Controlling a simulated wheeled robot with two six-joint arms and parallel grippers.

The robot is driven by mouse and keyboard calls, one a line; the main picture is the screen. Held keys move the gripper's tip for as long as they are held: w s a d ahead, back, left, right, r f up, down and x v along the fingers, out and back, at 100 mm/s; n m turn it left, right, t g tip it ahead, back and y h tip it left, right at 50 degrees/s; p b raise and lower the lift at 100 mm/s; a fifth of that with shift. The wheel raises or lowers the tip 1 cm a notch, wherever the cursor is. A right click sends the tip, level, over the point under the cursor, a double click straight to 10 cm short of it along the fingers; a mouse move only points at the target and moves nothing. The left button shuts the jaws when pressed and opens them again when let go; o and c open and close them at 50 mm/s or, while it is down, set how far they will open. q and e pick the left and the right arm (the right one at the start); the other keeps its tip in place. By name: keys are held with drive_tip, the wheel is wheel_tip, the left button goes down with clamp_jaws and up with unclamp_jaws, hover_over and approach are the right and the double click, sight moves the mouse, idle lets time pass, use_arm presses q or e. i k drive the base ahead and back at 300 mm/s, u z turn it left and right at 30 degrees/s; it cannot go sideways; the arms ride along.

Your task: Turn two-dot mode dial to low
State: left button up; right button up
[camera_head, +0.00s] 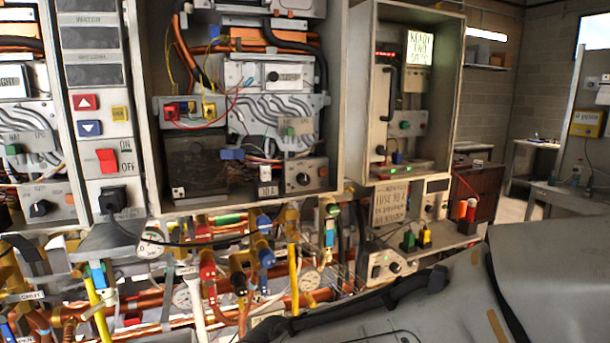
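Several black rotary dials show, and I cannot make out dot marks on any, so I cannot tell which is the two-dot mode dial. Another dial (40,208) is on the unit at the far left. A third dial (302,178) is at the lower right of the middle open cabinet. A further small dial (394,267) is on a low box right of the pipes. Their settings are too small to read. No gripper fingers show.
Copper pipes, coloured valves and gauges (150,243) crowd the space below the cabinets. An open cabinet (455,90) stands right of the middle one. A large grey body with a black cable, perhaps mine, fills the lower right. A workbench (570,195) stands at the far right.

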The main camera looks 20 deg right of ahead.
sight(302, 178)
drive_tip(key=k, duration=0.5)
drive_tip(key=u, duration=1.45)
drive_tip(key=i, duration=1.25)
drive_tip(key=z, duration=2.1)
